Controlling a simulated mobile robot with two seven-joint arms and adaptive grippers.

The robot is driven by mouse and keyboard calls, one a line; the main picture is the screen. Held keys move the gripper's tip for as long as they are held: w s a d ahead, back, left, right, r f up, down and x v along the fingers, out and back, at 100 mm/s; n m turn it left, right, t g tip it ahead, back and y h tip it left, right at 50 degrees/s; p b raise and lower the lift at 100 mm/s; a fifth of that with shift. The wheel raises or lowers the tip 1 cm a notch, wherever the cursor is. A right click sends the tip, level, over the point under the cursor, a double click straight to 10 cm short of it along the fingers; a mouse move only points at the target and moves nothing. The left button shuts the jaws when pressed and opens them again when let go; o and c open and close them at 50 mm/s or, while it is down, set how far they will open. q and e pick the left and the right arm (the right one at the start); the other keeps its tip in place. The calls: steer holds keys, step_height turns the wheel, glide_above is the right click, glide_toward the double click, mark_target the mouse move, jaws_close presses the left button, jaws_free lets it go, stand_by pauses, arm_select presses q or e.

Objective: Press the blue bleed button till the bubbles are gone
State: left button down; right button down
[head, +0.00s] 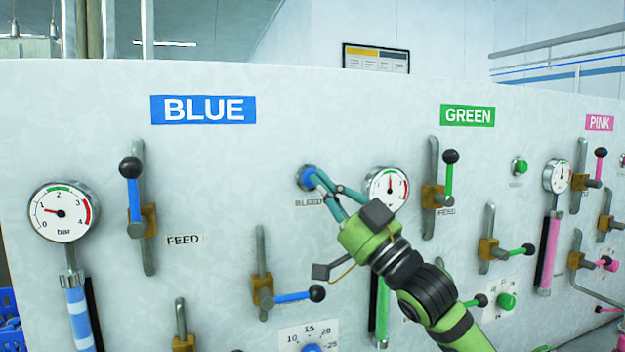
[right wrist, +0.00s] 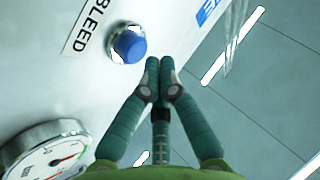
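The blue bleed button (head: 308,178) sits on the white panel above its BLEED label, under the right part of the BLUE section. In the right wrist view the button (right wrist: 128,44) is a round blue cap in a metal ring. My right gripper (head: 318,180) has its fingertips close in front of it. In the right wrist view the fingers (right wrist: 155,68) are together and empty, with their tips just beside the cap; contact cannot be told. The blue sight tube (head: 80,315) at lower left shows blue with white bands. My left gripper is not in view.
A blue-section gauge (head: 64,211) reads near 1 bar. A blue feed lever (head: 133,190) stands upright and another blue lever (head: 290,297) lies sideways. A green-section gauge (head: 387,190) is close beside my right gripper. Green and pink levers continue to the right.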

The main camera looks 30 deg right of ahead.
steer(key=shift+w, duration=0.1)
steer(key=shift+w+d, duration=0.1)
steer(key=shift+w, duration=0.25)
steer(key=shift+w+d+p, duration=0.1)
steer(key=shift+w+p, duration=0.35)
steer(key=shift+p, duration=0.15)
stand_by(0.7)
stand_by(0.3)
steer(key=shift+s+a+b, duration=0.2)
steer(key=shift+s+b, duration=0.25)
steer(key=shift+s, duration=0.4)
steer(key=shift+w+r+p, duration=0.1)
steer(key=shift+w+p, duration=0.2)
